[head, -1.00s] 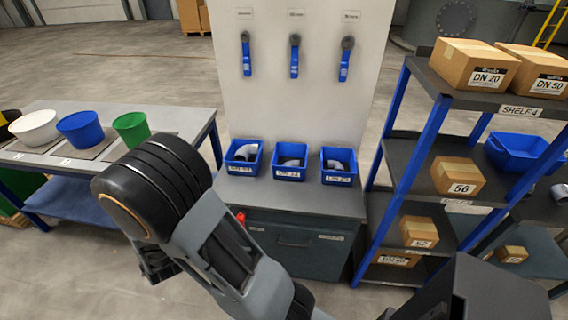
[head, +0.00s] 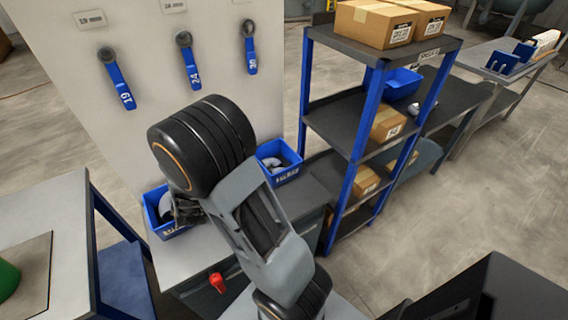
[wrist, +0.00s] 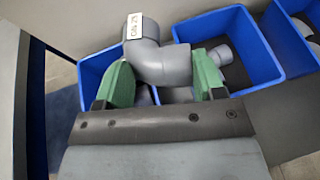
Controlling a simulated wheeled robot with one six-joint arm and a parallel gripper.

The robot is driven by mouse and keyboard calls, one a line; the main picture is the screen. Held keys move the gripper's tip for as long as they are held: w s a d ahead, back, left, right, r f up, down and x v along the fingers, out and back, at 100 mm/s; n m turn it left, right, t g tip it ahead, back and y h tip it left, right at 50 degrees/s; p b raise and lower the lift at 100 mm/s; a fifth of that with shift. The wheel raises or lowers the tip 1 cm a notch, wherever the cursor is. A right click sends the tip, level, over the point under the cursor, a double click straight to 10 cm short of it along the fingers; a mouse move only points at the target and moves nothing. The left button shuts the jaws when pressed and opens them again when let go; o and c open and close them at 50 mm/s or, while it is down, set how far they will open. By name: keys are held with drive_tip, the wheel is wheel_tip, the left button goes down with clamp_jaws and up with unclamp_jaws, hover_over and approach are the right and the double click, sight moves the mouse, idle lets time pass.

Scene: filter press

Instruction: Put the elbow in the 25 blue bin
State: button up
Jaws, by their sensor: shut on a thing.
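My gripper (wrist: 163,82) is shut on a grey pipe elbow (wrist: 165,62), its green fingers on either side of it. The elbow has a white tag that seems to read DN 25. It is over the row of blue bins, overlapping the left bin (wrist: 92,68) and the gap beside the middle bin (wrist: 262,70); its height above them is unclear. The right bin (wrist: 301,68) is partly cut off. Grey fittings lie in the bins. In the head view the left bin (head: 153,200) and right bin (head: 290,175) show; my arm hides the middle one and the elbow. The bin labels are unreadable.
The bins stand on a grey bench (head: 190,265) against a white panel (head: 120,140) with blue-handled valves. A shelf rack (head: 352,150) with boxes stands close on the right. Another table (head: 60,215) is at the left. A red object (head: 217,282) is at the bench's front.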

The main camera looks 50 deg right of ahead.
drive_tip(key=s+d+r+m+g+h+b, duration=0.1)
drive_tip(key=s+d+m+g+h, duration=0.1)
drive_tip(key=d, duration=0.9)
drive_tip(key=s+d+r+m+g+h, duration=0.1)
drive_tip(key=d+m+g+h, duration=0.3)
drive_tip(key=d, duration=0.7)
drive_tip(key=shift+s+m+g+b, duration=0.35)
drive_tip(key=shift+m+g+b, duration=0.05)
drive_tip(key=shift+m, duration=0.7)
drive_tip(key=s+d+m+g, duration=0.1)
drive_tip(key=d, duration=0.1)
drive_tip(key=s+d+m+g, duration=0.1)
drive_tip(key=s+d, duration=0.1)
drive_tip(key=d, duration=0.1)
drive_tip(key=s+d+m+g+h, duration=0.1)
drive_tip(key=s+d, duration=0.1)
drive_tip(key=d, duration=0.1)
drive_tip(key=shift+r+g+b, duration=0.2)
drive_tip(key=shift+g+b, duration=0.1)
drive_tip(key=shift+b, duration=0.1)
drive_tip(key=s+d+m+g, duration=0.4)
drive_tip(key=s+d, duration=0.3)
hover_over(271, 169)
drive_tip(key=shift+f+p, duration=0.4)
drive_tip(key=shift+f, duration=5.8)
